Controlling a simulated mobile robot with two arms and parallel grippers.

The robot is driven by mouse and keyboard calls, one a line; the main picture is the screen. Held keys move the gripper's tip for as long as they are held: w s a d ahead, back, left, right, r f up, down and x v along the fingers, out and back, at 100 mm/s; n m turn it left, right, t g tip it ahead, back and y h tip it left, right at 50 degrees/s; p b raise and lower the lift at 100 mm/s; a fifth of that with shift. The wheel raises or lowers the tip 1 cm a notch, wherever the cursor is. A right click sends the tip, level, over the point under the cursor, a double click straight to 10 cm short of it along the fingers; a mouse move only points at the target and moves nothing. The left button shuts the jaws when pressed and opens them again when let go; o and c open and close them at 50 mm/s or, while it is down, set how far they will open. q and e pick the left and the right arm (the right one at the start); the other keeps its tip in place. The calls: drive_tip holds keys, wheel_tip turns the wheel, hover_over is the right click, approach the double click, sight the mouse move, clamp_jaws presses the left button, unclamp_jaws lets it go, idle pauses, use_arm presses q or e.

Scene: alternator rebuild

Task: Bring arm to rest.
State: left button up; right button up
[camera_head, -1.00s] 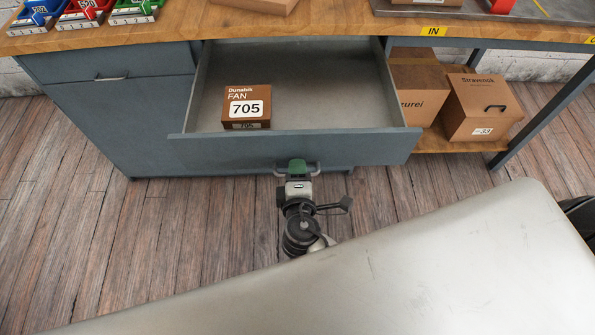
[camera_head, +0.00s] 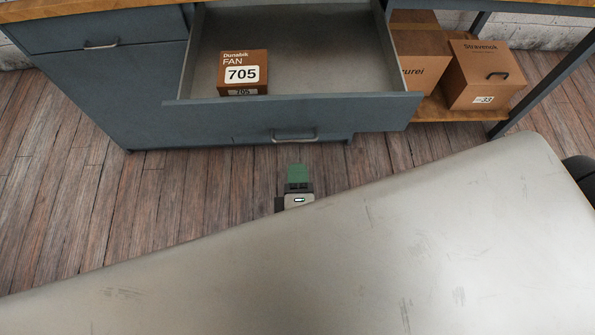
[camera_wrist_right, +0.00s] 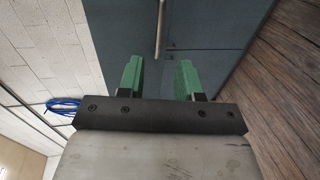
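My right gripper (camera_head: 298,174) shows in the head view as a green tip below the open drawer, apart from the drawer handle (camera_head: 294,137). Most of its arm is hidden behind my own grey body. In the right wrist view, the gripper's two green fingers (camera_wrist_right: 160,78) stand apart with nothing between them. The drawer handle (camera_wrist_right: 160,30) lies beyond them against the blue-grey cabinet front. My left gripper is not in view.
The open drawer (camera_head: 330,70) holds a brown box labelled FAN 705 (camera_head: 243,72). Cardboard boxes (camera_head: 484,75) stand on a low wooden shelf at the right. Plank floor (camera_head: 150,210) is clear on the left. A blue cable coil (camera_wrist_right: 63,105) hangs by the wall.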

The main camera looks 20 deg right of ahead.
idle(0.3)
drive_tip(key=s+d+f+m+g+y+p, duration=0.1)
drive_tip(key=s+d+f+g+p, duration=0.2)
drive_tip(key=f, duration=0.8)
drive_tip(key=s+d+f+m+g+y+p, duration=0.1)
drive_tip(key=s+f+g+y+p, duration=0.3)
drive_tip(key=f, duration=0.7)
drive_tip(key=s+d+f+m+g, duration=0.3)
drive_tip(key=s+d+f+m, duration=0.2)
drive_tip(key=s, duration=0.3)
drive_tip(key=s+d+f+m+g+p, duration=0.1)
drive_tip(key=s+d+f+m+g, duration=0.3)
drive_tip(key=s, duration=0.5)
wheel_tip(320, 180, down, 3)
drive_tip(key=shift+s+d+r+m+h+p, duration=0.1)
drive_tip(key=shift+s+d+m+h+p, duration=0.25)
drive_tip(key=shift+d+m, duration=0.3)
